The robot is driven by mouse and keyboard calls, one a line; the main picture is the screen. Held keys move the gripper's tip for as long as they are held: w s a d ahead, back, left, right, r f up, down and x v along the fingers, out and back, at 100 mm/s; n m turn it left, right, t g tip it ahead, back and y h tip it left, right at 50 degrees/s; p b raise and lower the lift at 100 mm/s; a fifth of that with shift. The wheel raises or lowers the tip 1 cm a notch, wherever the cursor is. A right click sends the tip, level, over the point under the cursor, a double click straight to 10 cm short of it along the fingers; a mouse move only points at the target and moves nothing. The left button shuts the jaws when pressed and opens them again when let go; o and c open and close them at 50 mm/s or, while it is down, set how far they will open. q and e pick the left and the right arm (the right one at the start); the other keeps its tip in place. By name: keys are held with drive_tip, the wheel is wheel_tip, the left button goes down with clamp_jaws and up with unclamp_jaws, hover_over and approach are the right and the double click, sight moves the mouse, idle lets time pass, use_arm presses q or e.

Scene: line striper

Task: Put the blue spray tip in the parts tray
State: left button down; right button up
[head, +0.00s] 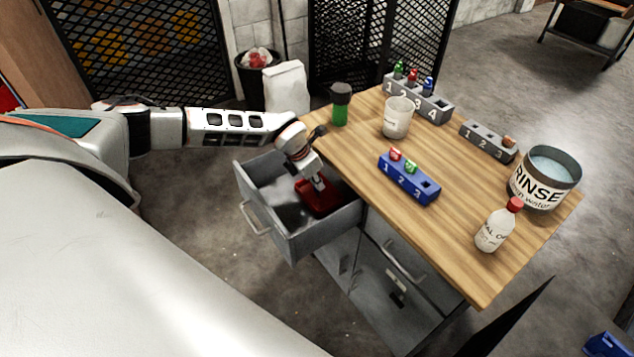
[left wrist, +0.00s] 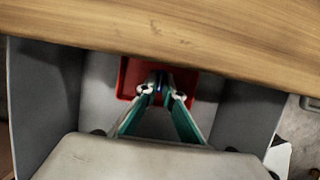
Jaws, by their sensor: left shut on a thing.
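The red parts tray (head: 318,204) lies in the open drawer; it also shows in the left wrist view (left wrist: 128,82). My left gripper (head: 320,186) points down into the drawer, over the tray. In the left wrist view its fingertips (left wrist: 161,92) are shut on a small dark blue thing, the blue spray tip (left wrist: 159,84), mostly hidden by the fingers. The tip is within the tray's outline there; I cannot tell whether it touches the tray floor. My right gripper is not in view.
The tabletop edge overhangs the drawer (head: 290,240) closely. On the table stand a blue rack (head: 408,183), two grey racks (head: 432,108) (head: 484,139), a cup (head: 397,118), a green-bodied bottle (head: 340,104), a white bottle (head: 493,232) and a rinse bucket (head: 543,180).

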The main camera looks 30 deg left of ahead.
use_arm(q)
drive_tip(key=c, duration=2.2)
unclamp_jaws()
drive_tip(key=shift+r, duration=0.15)
drive_tip(key=v, duration=1.2)
drive_tip(key=shift+s, duration=0.1)
